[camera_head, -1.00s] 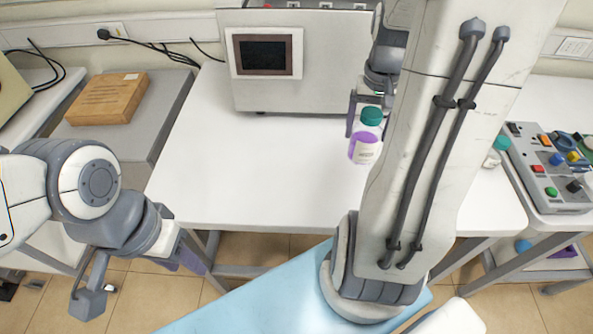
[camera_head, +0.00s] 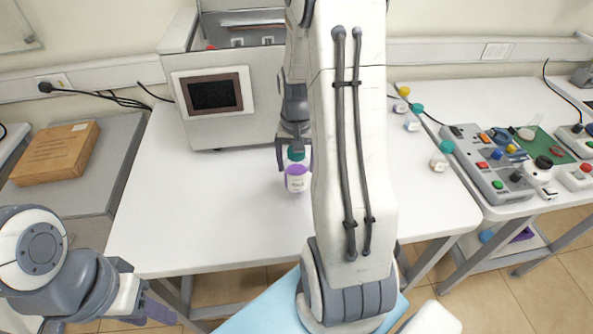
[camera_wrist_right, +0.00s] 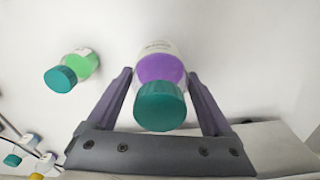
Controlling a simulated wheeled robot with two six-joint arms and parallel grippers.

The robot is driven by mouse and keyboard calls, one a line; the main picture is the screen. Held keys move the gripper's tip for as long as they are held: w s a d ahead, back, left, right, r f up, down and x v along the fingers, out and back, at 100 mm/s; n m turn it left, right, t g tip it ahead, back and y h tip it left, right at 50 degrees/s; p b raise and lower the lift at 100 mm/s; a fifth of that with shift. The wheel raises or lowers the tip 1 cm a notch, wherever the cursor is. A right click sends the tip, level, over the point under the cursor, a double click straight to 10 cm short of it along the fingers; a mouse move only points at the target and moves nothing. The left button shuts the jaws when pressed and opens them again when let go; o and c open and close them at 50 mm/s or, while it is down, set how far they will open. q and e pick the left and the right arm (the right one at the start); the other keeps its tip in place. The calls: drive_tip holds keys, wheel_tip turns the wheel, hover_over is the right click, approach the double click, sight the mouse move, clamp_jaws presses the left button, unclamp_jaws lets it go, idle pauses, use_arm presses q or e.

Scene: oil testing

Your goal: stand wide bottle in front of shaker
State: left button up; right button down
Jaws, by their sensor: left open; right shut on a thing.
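The wide bottle (camera_head: 297,182), with purple contents, a white label and a teal cap, is between the fingers of my right gripper (camera_head: 295,156). The right wrist view shows the bottle (camera_wrist_right: 160,70) with the gripper (camera_wrist_right: 160,85) shut on it, cap towards the camera. The bottle is upright at the table; I cannot tell if its base touches. A large grey-white machine (camera_head: 262,110) with a dark screen, probably the shaker, stands behind and left of the bottle. My left gripper (camera_head: 155,306) is open and empty, low at the left, in front of the table.
The white table (camera_head: 190,215) is clear in front of the machine and left of the bottle. A green bottle (camera_head: 439,160) and small bottles stand right of my right arm. A control box (camera_head: 495,165) is on the right table; a cardboard box (camera_head: 55,155) is at left.

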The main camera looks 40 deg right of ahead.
sight(296, 174)
drive_tip(key=shift+f+p, duration=0.3)
drive_tip(key=shift+f, duration=1.55)
drive_tip(key=shift+f, duration=0.2)
unclamp_jaws()
wheel_tip(296, 174, up, 12)
drive_tip(key=shift+r+b, duration=0.25)
drive_tip(key=shift+b, duration=0.15)
drive_tip(key=s+a+r+n, duration=0.2)
drive_tip(key=a+n, duration=0.5)
drive_tip(key=a, duration=1)
drive_tip(key=s+a+n+y, duration=0.1)
drive_tip(key=s+a+n, duration=0.8)
drive_tip(key=s+a, duration=0.5)
drive_tip(key=shift+s+f, duration=0.25)
drive_tip(key=shift+s, duration=0.05)
